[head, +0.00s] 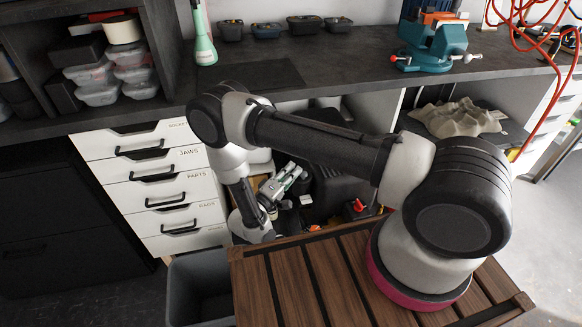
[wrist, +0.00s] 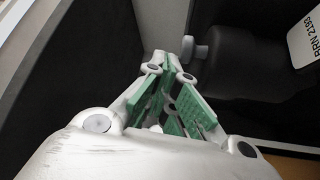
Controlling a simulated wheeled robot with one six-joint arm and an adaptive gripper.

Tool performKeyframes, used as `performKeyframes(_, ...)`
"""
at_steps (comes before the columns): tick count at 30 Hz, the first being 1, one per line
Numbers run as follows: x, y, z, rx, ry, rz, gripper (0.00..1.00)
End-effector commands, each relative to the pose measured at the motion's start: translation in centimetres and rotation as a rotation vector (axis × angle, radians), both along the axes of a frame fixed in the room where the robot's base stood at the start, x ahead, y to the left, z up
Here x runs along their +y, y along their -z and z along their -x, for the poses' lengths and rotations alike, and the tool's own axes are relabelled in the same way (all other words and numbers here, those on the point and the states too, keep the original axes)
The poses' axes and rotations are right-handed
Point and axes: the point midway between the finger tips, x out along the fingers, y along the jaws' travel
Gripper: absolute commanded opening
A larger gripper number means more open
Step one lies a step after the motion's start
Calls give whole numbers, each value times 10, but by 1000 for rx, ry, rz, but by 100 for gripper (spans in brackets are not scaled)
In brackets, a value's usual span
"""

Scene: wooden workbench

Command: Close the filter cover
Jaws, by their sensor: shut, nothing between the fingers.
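My gripper (head: 293,170) is low in the opening under the bench, beside a dark machine (head: 342,190). In the wrist view its green-padded fingers (wrist: 172,62) come together at the tips and hold nothing. Just right of the tips is a grey knob (wrist: 193,49) on a dark rounded housing (wrist: 235,68). The tips look close to the knob; I cannot tell whether they touch it. A white label (wrist: 308,40) with lettering sits at the right edge. I cannot clearly make out which part is the filter cover or how far open it is; my arm hides part of the machine in the head view.
White drawers (head: 152,178) stand left of the opening. A grey bin (head: 198,285) is on the floor in front. The bench top (head: 345,62) carries a teal vise (head: 432,45) and a green-white bottle (head: 203,40). A dark panel (wrist: 85,70) fills the wrist view's left side.

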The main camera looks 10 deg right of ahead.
Motion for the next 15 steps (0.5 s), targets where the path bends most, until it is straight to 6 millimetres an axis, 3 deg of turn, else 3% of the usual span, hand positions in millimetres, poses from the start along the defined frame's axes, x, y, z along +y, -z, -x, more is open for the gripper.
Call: performKeyframes(15,-1,6,6,-74,2,-2,0)
